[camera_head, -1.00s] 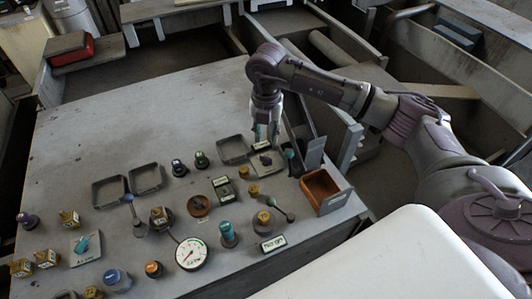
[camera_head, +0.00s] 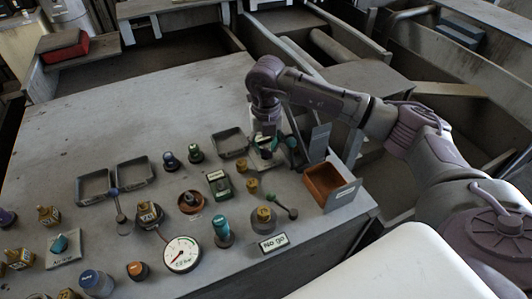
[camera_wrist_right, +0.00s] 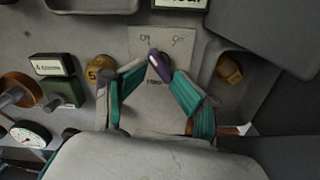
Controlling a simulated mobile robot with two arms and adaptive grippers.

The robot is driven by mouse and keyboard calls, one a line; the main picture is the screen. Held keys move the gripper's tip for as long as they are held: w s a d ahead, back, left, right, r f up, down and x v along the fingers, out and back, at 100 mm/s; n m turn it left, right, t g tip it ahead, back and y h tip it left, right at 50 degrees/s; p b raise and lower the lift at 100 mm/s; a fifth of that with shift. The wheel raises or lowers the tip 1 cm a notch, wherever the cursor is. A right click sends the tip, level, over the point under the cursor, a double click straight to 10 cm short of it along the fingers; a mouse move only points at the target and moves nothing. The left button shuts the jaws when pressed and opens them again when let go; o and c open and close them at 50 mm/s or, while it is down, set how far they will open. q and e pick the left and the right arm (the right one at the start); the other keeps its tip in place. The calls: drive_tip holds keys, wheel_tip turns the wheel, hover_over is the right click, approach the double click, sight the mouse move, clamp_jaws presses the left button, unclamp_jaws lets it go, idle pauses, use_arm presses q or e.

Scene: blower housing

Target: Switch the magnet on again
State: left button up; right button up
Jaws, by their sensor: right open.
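The magnet switch shows in the right wrist view as a pale plate (camera_wrist_right: 160,42) with two small labels along its far edge. A short purple lever (camera_wrist_right: 158,64) stands on it, its tip leaning to the upper left, toward the left label. My right gripper (camera_wrist_right: 161,72) is open, its teal-padded fingers on either side of the lever; I cannot tell whether either touches it. In the head view the right gripper (camera_head: 265,148) points down at the plate (camera_head: 267,164) and largely hides the lever. My left gripper is not in view.
An orange-brown open box (camera_head: 328,183) stands right of the switch at the table edge. A grey tray (camera_head: 229,142) lies close on the left. A green block (camera_head: 219,185), yellow pieces (camera_head: 252,186) and a dial gauge (camera_head: 182,254) stand nearer. The table's far left is clear.

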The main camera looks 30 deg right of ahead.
drive_tip(key=shift+s+f+n, duration=0.1)
drive_tip(key=shift+f+n, duration=0.5)
drive_tip(key=shift+n, duration=0.4)
drive_tip(key=shift+f+n+b, duration=0.15)
drive_tip(key=shift+n+b, duration=0.3)
drive_tip(key=shift+n, duration=0.35)
drive_tip(key=shift+n+b, duration=0.55)
drive_tip(key=shift+n, duration=0.35)
drive_tip(key=n+b, duration=0.1)
drive_tip(key=n, duration=0.3)
drive_tip(key=shift+w+b, duration=0.2)
drive_tip(key=shift+b, duration=0.2)
drive_tip(key=shift+f+n+b, duration=0.3)
drive_tip(key=shift+f+b, duration=0.15)
drive_tip(key=shift+f, duration=0.05)
drive_tip(key=shift+o, duration=1.1)
drive_tip(key=c, duration=0.4)
